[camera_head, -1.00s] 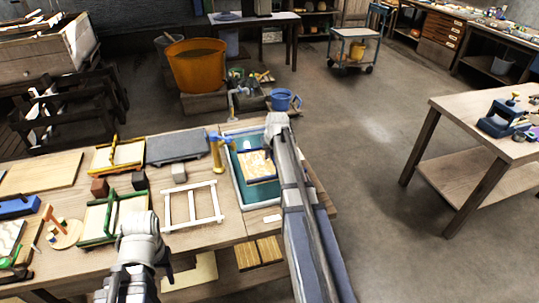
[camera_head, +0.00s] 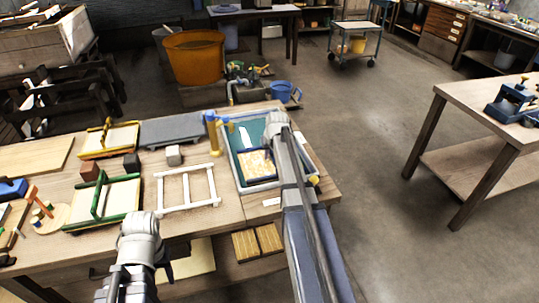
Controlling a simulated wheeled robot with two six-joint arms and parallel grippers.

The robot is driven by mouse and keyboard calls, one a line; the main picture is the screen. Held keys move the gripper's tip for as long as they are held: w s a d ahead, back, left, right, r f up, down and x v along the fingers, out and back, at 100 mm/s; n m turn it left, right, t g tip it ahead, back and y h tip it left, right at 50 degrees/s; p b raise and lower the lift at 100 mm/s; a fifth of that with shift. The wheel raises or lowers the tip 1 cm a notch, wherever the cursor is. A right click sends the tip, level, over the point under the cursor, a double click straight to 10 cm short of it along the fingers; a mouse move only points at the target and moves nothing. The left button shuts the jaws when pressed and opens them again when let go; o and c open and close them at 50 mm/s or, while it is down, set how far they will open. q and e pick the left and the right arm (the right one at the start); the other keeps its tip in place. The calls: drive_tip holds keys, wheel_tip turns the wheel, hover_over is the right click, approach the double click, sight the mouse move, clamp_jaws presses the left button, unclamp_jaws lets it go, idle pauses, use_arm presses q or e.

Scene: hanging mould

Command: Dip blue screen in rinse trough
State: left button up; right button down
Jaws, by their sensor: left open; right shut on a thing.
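I cannot tell how deep the screen sits in the water. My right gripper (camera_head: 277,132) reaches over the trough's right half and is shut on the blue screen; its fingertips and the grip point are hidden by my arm. My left gripper (camera_head: 140,232) is open and empty above the bench's front edge, with its fingers mostly hidden.
A white frame (camera_head: 187,187), a green-framed screen (camera_head: 103,204), a yellow-framed screen (camera_head: 108,140) and a grey slab (camera_head: 172,130) lie on the bench (camera_head: 230,214). Floor right of the bench is clear.

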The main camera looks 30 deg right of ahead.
sight(270, 161)
drive_tip(key=shift+f+b, duration=2)
drive_tip(key=shift+f, duration=0.4)
drive_tip(key=shift+w, duration=0.15)
drive_tip(key=shift+w+d, duration=0.2)
drive_tip(key=shift+w, duration=0.5)
drive_tip(key=shift+w+d, duration=0.15)
drive_tip(key=shift+w, duration=0.5)
drive_tip(key=shift+s, duration=0.15)
drive_tip(key=shift+s+a, duration=0.2)
drive_tip(key=shift+s, duration=0.5)
drive_tip(key=shift+s+a, duration=0.15)
drive_tip(key=shift+s, duration=0.5)
